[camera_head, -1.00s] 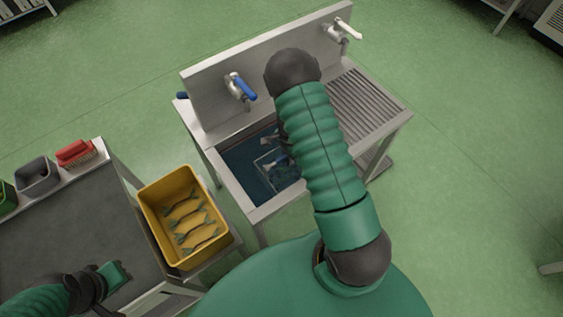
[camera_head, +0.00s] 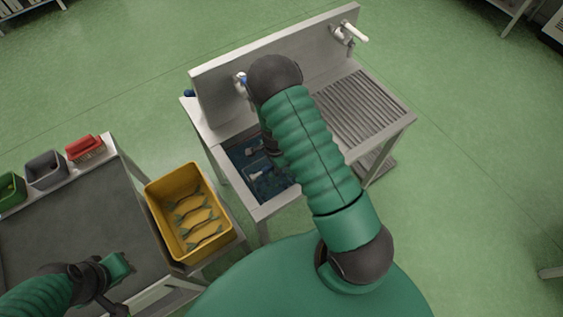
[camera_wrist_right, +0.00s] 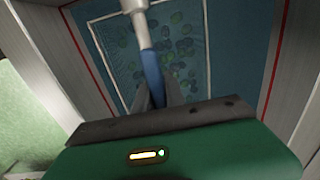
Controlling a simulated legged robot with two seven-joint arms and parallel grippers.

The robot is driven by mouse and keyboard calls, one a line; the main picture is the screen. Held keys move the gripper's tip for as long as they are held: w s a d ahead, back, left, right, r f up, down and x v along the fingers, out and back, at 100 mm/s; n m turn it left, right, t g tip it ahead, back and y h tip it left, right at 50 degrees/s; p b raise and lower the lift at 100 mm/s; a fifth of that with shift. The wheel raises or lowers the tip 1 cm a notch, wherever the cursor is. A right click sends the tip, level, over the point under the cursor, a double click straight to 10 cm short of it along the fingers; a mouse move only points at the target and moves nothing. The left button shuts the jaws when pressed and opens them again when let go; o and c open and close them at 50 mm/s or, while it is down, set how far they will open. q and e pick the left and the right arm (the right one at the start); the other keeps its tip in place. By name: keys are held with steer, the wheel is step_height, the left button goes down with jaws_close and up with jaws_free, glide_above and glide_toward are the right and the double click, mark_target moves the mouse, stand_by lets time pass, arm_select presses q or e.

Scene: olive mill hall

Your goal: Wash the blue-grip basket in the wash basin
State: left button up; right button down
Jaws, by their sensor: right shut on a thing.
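The blue-grip basket is a pale wire-edged basket (camera_wrist_right: 120,90) with a light handle and a blue grip (camera_wrist_right: 152,72). In the right wrist view it is down in the wash basin, with several dark and green olives inside. My right gripper (camera_wrist_right: 158,96) is shut on the blue grip. In the head view, part of the basket shows in the dark blue water of the wash basin (camera_head: 262,210), and my right arm hides the rest. My left gripper (camera_head: 118,265) is over the grey table at lower left; its fingers are not clear.
A yellow crate (camera_head: 160,215) with several wavy strips stands left of the basin. Green, grey (camera_head: 46,168) and red (camera_head: 84,147) containers line the grey table. A ribbed drainboard (camera_head: 365,105) and a white-handled tap (camera_head: 350,33) are at the basin's right. A red line runs along the basin walls.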

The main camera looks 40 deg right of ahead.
steer(key=d, duration=0.4)
steer(key=shift+s+b, duration=0.2)
steer(key=shift+b, duration=0.1)
step_height(320, 180, up, 21)
steer(key=p, duration=1.9)
steer(key=shift+p, duration=0.3)
steer(key=shift+a+f, duration=0.1)
